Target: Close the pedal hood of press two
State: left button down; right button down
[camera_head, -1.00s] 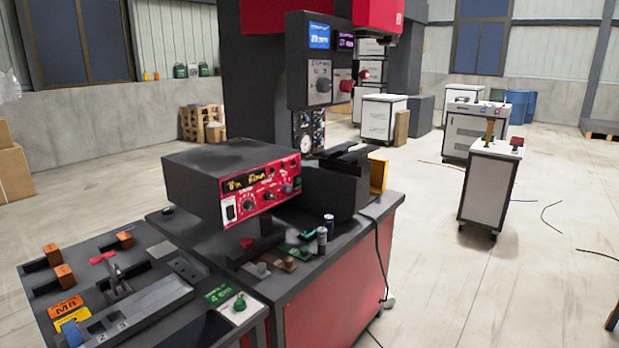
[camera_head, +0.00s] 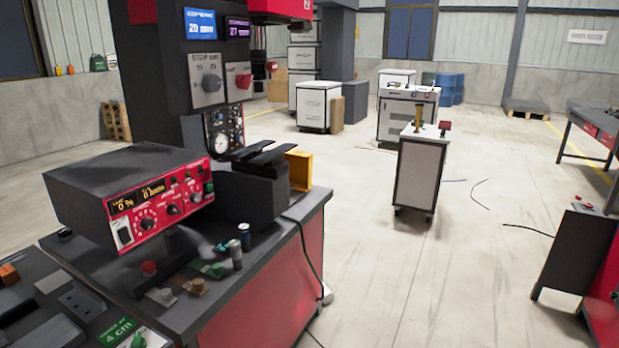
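No pedal hood can be made out in this view. A tall dark grey and red press (camera_head: 165,75) stands at the left behind a bench, with a blue and a purple display and two knobs. I cannot tell which press number it is. A black cable (camera_head: 305,255) runs down the red side of the bench (camera_head: 255,290) towards the floor. A small pale object (camera_head: 326,294) is at the bench's foot, too small to identify. Neither of my grippers is in view.
A control box (camera_head: 130,190) with a red panel sits on the bench beside small cans (camera_head: 244,237). A white wheeled cabinet (camera_head: 420,175) stands mid-floor. A dark slanted unit (camera_head: 575,255) and a workbench (camera_head: 590,130) are at right. The floor between is mostly clear, with loose cables.

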aim_at(300, 173)
jog(key=i+l+z, duration=0.35)
jog(key=i, duration=0.2)
jog(key=i+l+z, duration=0.3)
jog(key=i, duration=0.3)
jog(key=i+z, duration=0.35)
jog(key=i, duration=0.25)
jog(key=i+u, duration=0.35)
jog(key=i+l+u, duration=0.25)
jog(key=i+u, duration=0.15)
jog(key=i+l+u, duration=0.55)
jog(key=u, duration=0.2)
jog(key=i+l+u, duration=0.2)
jog(key=l+u, duration=0.15)
jog(key=i+l+u, duration=0.15)
jog(key=l+u, duration=0.6)
jog(key=i+l+u, duration=0.1)
jog(key=l+u, duration=0.3)
jog(key=k, duration=0.65)
